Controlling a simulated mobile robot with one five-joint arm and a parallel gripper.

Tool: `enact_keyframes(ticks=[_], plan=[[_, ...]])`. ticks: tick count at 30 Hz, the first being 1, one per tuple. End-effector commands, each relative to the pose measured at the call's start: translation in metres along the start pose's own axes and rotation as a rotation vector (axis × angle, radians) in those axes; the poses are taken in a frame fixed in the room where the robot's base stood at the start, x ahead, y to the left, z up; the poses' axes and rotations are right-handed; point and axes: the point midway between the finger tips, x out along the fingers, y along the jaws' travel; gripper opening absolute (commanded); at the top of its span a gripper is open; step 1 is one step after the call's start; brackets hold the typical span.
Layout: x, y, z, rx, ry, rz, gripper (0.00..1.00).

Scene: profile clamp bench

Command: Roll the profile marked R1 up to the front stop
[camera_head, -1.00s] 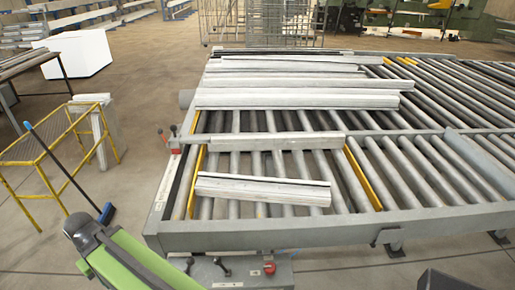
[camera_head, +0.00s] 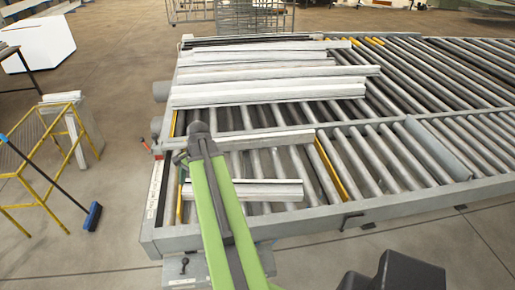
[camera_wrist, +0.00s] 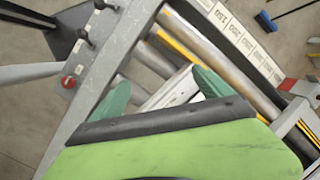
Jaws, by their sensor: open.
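A pale metal profile (camera_head: 268,189) lies across the rollers nearest the bench's front rail (camera_head: 330,219). A second pale profile (camera_head: 265,141) lies behind it, roughly parallel. No R1 mark is readable on either, and I cannot single out the front stop. My green arm crosses the left part of the nearer profile in the head view, where the fingers cannot be made out. In the wrist view my gripper (camera_wrist: 162,90) is open, its green fingers wide apart. The end of a pale profile (camera_wrist: 172,92) shows between and beyond the fingers; contact cannot be judged.
Several more profiles (camera_head: 268,92) lie farther back on the rollers. A numbered scale strip (camera_wrist: 240,35) runs beside the rollers. A yellow trestle (camera_head: 50,140) and a blue broom (camera_head: 93,215) stand left of the bench. Bare rollers (camera_head: 420,150) fill the right side.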

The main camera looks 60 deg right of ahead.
Motion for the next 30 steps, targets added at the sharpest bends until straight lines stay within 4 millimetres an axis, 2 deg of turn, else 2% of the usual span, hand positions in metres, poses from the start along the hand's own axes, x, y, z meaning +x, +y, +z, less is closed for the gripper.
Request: enact_keyframes(ticks=[1, 3, 6, 9, 12, 16, 20, 23, 30], plan=[[-0.033, 0.022, -0.036, 0.178, -0.011, -0.030, 0.89], [-0.059, 0.054, -0.076, 0.408, -0.031, -0.071, 0.89], [-0.090, 0.099, -0.120, 0.684, -0.061, -0.123, 0.89], [-0.111, 0.134, -0.147, 0.877, -0.086, -0.159, 0.89], [-0.121, 0.154, -0.160, 0.984, -0.102, -0.179, 0.89], [-0.123, 0.162, -0.165, 1.025, -0.109, -0.187, 0.89], [-0.115, 0.160, -0.165, 1.022, -0.108, -0.186, 0.89], [-0.098, 0.158, -0.165, 1.019, -0.108, -0.186, 0.89], [-0.044, 0.148, -0.166, 1.017, -0.107, -0.185, 0.89]])
